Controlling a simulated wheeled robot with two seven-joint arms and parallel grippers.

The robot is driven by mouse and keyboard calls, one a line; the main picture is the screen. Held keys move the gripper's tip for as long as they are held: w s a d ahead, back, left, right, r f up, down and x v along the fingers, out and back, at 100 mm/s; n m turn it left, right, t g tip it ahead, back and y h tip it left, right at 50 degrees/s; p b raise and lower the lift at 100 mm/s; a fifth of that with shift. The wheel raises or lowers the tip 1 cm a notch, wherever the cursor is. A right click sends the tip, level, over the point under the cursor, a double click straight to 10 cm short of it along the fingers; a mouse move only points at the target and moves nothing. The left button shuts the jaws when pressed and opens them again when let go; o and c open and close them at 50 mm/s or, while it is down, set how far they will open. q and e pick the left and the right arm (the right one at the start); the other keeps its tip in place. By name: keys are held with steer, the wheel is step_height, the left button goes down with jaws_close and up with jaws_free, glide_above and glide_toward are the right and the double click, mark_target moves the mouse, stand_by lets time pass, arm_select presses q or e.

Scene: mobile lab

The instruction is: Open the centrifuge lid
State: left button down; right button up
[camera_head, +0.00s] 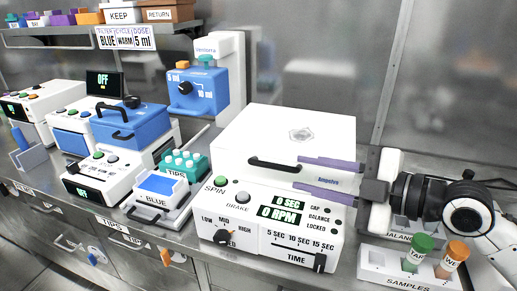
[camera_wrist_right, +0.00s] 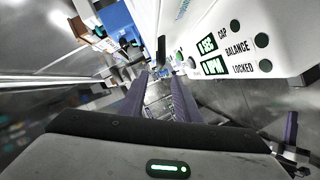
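The white centrifuge (camera_head: 262,228) stands on the counter with its lid (camera_head: 290,130) down. A dark bar handle (camera_head: 272,165) sits on the lid's front. It seems to show as a dark piece beyond my fingers in the right wrist view (camera_wrist_right: 162,52). The display reads 0 SEC and 0 RPM. A purple finger-like strip (camera_wrist_right: 291,128) there may be my left gripper, mostly cut off.
A SAMPLES rack (camera_head: 400,276) holds a green-capped tube (camera_head: 417,252) and an orange-capped tube (camera_head: 453,258) below my right wrist. A BALANCE rack (camera_head: 398,228) is partly hidden by my arm. A teal TIPS rack (camera_head: 183,165) and blue-topped devices stand left. A wall rises behind.

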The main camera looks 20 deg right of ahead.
mark_target(273, 166)
steer(key=x, duration=0.2)
steer(key=p+x, duration=0.1)
steer(key=x, duration=0.1)
steer(key=shift+w+r, duration=0.1)
steer(key=shift+r, duration=0.1)
steer(key=p+x, duration=0.1)
steer(key=x, duration=0.4)
steer(key=shift+f, duration=0.2)
steer(key=shift+w+a+f, duration=0.15)
steer(key=shift+w+a, duration=0.15)
steer(key=shift+w, duration=0.1)
jaws_close()
arm_select(q)
steer(key=shift+s+a+r, duration=0.2)
steer(key=shift+s+a, duration=0.15)
steer(key=shift+s, duration=0.3)
steer(key=shift+s, duration=0.1)
